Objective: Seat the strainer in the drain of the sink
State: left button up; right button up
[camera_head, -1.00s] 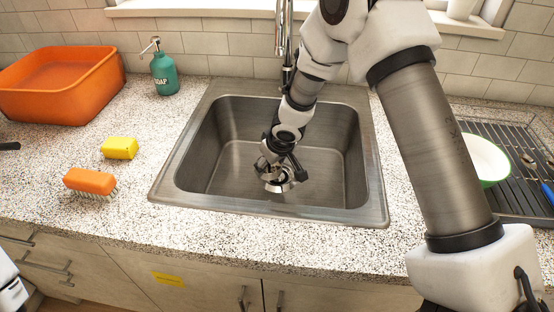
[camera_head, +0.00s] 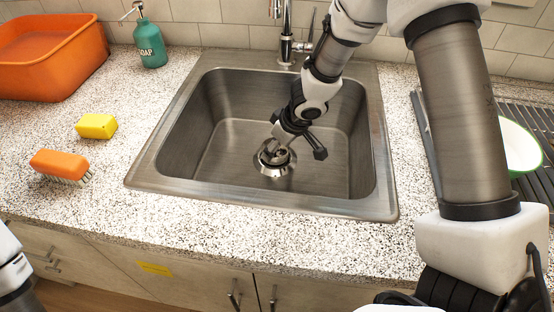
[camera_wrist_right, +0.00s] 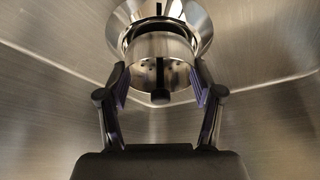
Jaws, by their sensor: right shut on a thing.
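The metal sink (camera_head: 215,150) is set in the counter, and its drain (camera_head: 277,170) lies in the middle of the basin floor. My right gripper (camera_head: 277,148) reaches down into the basin at the drain. In the right wrist view, my right gripper (camera_wrist_right: 160,88) has its two fingers at either side of the shiny metal strainer (camera_wrist_right: 160,48) and is shut on it. The drain's bright flange (camera_wrist_right: 202,14) shows behind the strainer at the top. I cannot tell how deep the strainer sits in the drain. My left gripper is out of view.
The faucet (camera_head: 287,45) stands behind the basin, close to my right arm. A soap bottle (camera_head: 150,42), orange tub (camera_head: 48,65), yellow sponge (camera_head: 96,126) and orange brush (camera_head: 60,163) are on the left. A dish rack (camera_head: 535,190) with a bowl (camera_head: 518,148) is at the right.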

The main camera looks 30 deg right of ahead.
jog(key=shift+f, duration=0.85)
jog(key=shift+r, duration=0.1)
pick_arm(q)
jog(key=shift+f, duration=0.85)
pick_arm(e)
jog(key=o, duration=1.2)
jog(key=shift+o, duration=0.2)
jog(key=shift+r, duration=0.25)
pick_arm(q)
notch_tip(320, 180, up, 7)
jog(key=p, duration=0.6)
pick_arm(e)
jog(key=v, duration=1.1)
jog(key=shift+s+r, duration=0.2)
jog(key=shift+r, duration=0.1)
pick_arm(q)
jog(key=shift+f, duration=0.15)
